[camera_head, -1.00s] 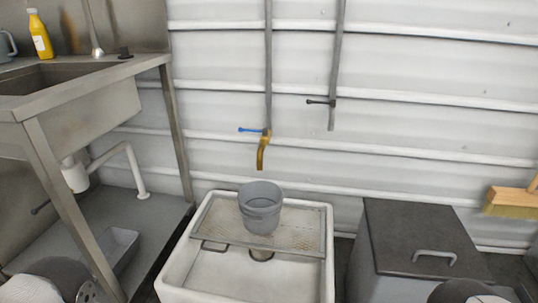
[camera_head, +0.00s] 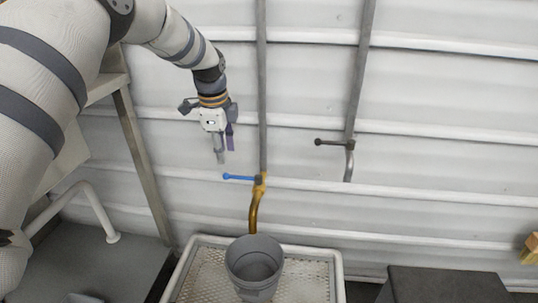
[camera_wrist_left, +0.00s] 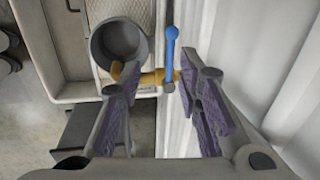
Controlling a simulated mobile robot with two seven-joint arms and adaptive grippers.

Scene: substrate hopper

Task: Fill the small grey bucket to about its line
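The small grey bucket (camera_head: 240,262) stands upright on the mesh grate of the white basin (camera_head: 338,280), below the brass tap (camera_head: 254,205). Its inside looks plain grey, and I see no line or water in it. The tap's blue lever (camera_head: 238,177) points left, across the pipe, and no stream shows at the spout. My left gripper (camera_head: 224,150) is above and slightly left of the lever, pointing down, apart from it. In the left wrist view its fingers are open and empty, with the blue lever (camera_wrist_left: 171,47) showing beyond the gap. My right gripper is out of view.
A second pipe with a dark lever (camera_head: 330,142) hangs to the right. A dark lidded bin (camera_head: 445,285) stands at the lower right, and a brush (camera_head: 530,249) is at the right edge. A steel sink leg (camera_head: 142,165) and a white pipe (camera_head: 98,210) are at left.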

